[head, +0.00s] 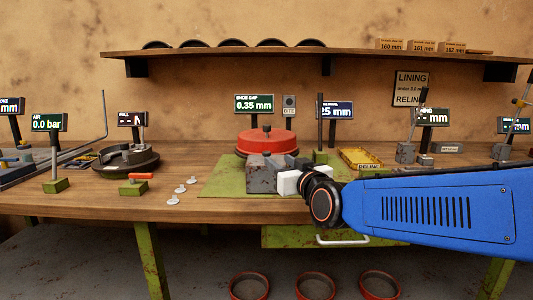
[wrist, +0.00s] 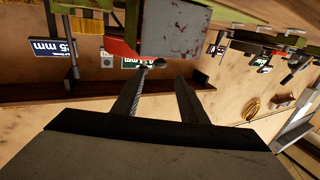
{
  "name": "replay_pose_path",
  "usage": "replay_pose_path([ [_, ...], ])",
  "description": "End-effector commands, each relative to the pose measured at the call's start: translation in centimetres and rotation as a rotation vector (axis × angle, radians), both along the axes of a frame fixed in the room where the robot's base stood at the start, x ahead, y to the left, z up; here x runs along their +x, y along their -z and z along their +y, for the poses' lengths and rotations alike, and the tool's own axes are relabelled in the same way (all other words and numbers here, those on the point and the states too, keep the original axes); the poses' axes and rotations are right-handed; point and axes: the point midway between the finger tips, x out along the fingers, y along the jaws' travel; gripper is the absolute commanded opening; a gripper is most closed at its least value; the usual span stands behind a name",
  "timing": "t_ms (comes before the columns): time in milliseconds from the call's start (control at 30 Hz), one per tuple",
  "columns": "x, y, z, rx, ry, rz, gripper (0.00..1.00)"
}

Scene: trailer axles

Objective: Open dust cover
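A red round drum (head: 267,141) with a small knob on top stands on a green mat (head: 222,183) on the bench. A grey block (head: 262,176) sits at its front; in the wrist view the block (wrist: 186,28) shows large, with a red part (wrist: 119,46) beside it. No part is clearly marked as the dust cover, and I cannot tell which piece it is. My gripper (head: 289,184) is just right of the grey block. In the wrist view my gripper (wrist: 162,74) has its two fingers apart, with nothing clearly held between them.
A green-based post (head: 320,135) and a yellow tray (head: 361,158) stand right of the drum. Left are several small pale pieces (head: 180,190), a green block with a red lever (head: 140,178) and a dark round fixture (head: 127,157).

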Motion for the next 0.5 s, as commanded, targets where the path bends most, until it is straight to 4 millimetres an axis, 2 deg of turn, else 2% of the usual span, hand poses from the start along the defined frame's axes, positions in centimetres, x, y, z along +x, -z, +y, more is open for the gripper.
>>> replay_pose_path([
  [500, 6.9, 0.0, 2.9, 0.001, 0.000, 0.000, 0.39],
])
